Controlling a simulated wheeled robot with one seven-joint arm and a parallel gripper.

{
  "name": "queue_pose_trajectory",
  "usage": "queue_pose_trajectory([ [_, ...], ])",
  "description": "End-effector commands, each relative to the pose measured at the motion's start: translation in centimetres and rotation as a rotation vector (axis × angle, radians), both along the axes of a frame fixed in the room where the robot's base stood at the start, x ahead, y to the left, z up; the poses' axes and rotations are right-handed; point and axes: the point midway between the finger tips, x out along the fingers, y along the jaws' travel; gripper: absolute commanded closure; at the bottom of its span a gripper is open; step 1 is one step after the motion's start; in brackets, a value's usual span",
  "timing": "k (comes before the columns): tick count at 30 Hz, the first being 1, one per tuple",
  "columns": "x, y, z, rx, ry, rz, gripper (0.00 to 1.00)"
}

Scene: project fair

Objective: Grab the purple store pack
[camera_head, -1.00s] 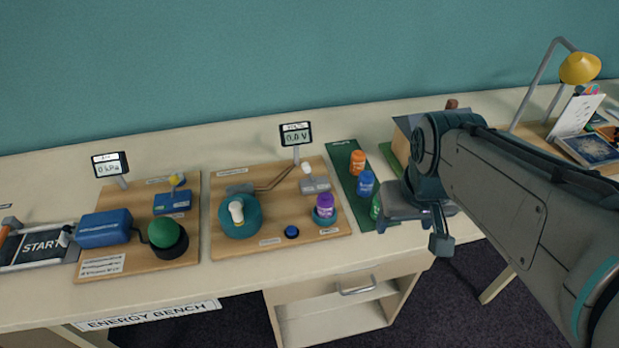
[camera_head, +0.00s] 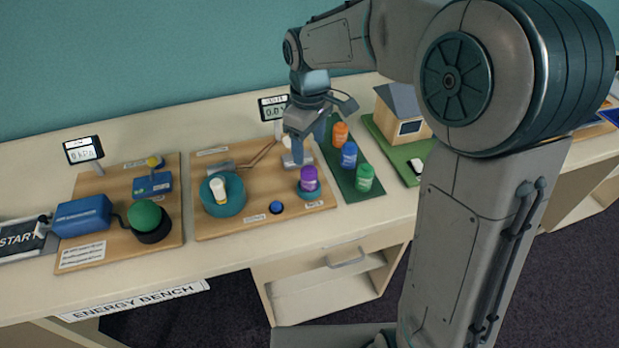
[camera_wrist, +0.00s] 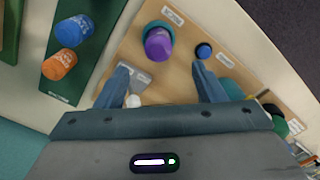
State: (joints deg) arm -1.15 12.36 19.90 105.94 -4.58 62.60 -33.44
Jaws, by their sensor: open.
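The purple store pack (camera_head: 309,178) is a small purple cylinder standing upright in a teal round holder (camera_head: 311,193) at the right front of the middle wooden board. My gripper (camera_head: 303,150) is above the board, just behind and above the pack in the head view. In the wrist view, my gripper (camera_wrist: 165,80) has its two fingers spread apart and empty. The purple pack (camera_wrist: 158,44) shows beyond the fingertips, roughly between them and a little to the left. It does not touch the fingers.
Orange (camera_head: 341,134), blue (camera_head: 349,154) and green (camera_head: 364,178) packs stand on a green mat (camera_head: 372,196) to the right. A blue button (camera_head: 276,207) and a white bulb device in a teal base (camera_head: 222,203) share the wooden board. A meter (camera_head: 274,108) stands behind.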

Motion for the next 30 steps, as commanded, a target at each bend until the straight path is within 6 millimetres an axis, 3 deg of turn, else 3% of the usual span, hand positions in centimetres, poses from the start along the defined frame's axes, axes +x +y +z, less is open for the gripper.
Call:
queue_pose_trajectory([
  [4,0.0,0.0,-2.8,-0.002,0.003,0.0,0.37],
  [13,0.0,0.0,-5.3,-0.001,0.003,-0.001,0.37],
  [21,0.3,0.1,-9.1,0.0,0.001,0.0,0.37],
  [30,0.3,0.1,-9.6,0.0,-0.001,0.0,0.37],
])
